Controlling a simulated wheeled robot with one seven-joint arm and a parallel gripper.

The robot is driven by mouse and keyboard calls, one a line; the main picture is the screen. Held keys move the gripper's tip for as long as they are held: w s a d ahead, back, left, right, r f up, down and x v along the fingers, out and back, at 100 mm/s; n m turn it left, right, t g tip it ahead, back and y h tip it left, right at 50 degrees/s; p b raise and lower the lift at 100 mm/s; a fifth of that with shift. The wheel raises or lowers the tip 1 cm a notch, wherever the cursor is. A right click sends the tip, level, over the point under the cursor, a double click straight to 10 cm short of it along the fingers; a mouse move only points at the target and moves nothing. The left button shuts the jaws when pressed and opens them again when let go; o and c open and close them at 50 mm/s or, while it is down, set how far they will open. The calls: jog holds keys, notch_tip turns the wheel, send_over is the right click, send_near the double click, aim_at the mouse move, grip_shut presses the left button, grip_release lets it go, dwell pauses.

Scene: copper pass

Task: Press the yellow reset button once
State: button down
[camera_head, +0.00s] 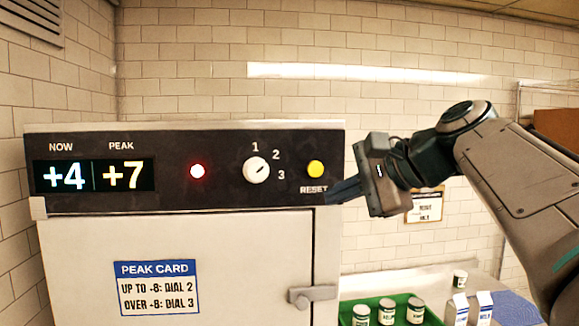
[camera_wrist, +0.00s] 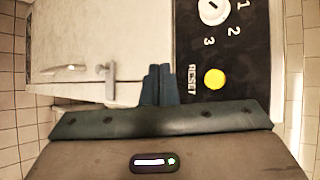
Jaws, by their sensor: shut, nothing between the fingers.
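The yellow reset button (camera_head: 316,168) is on the right end of the black control panel (camera_head: 222,195), above the word RESET. It also shows in the wrist view (camera_wrist: 214,79), right of my fingers. My gripper (camera_head: 332,194) is shut and empty, with its fingertips just below and right of the button in the head view. In the wrist view the closed fingers (camera_wrist: 160,84) point toward the cabinet, beside the RESET label. The fingers are not over the button, and I cannot tell whether they touch the panel.
The panel has a white dial (camera_head: 256,170), a lit red lamp (camera_head: 197,171) and a display (camera_head: 94,176) reading NOW +4, PEAK +7. A peak card (camera_head: 156,288) is on the door, near a latch (camera_head: 312,294). Jars in a green tray (camera_head: 345,304) and cartons (camera_head: 460,310) stand lower right.

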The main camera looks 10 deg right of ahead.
notch_tip(320, 180, up, 3)
jog(key=shift+d+f+t, duration=0.1)
jog(key=shift+f+t, duration=0.1)
jog(key=shift+t, duration=0.1)
jog(key=p, duration=0.3)
send_near(315, 169)
jog(key=shift+w+a+f, duration=0.45)
jog(key=shift+a+f, duration=0.2)
jog(key=shift+a, duration=0.1)
jog(key=shift+w+a+f, duration=0.5)
jog(key=shift+a+f, duration=0.15)
jog(key=shift+a, duration=0.05)
jog(key=shift+w+a+f, duration=0.45)
jog(key=shift+a+f, duration=0.2)
jog(key=shift+a, duration=0.1)
jog(key=shift+w, duration=0.1)
jog(key=shift+w, duration=0.35)
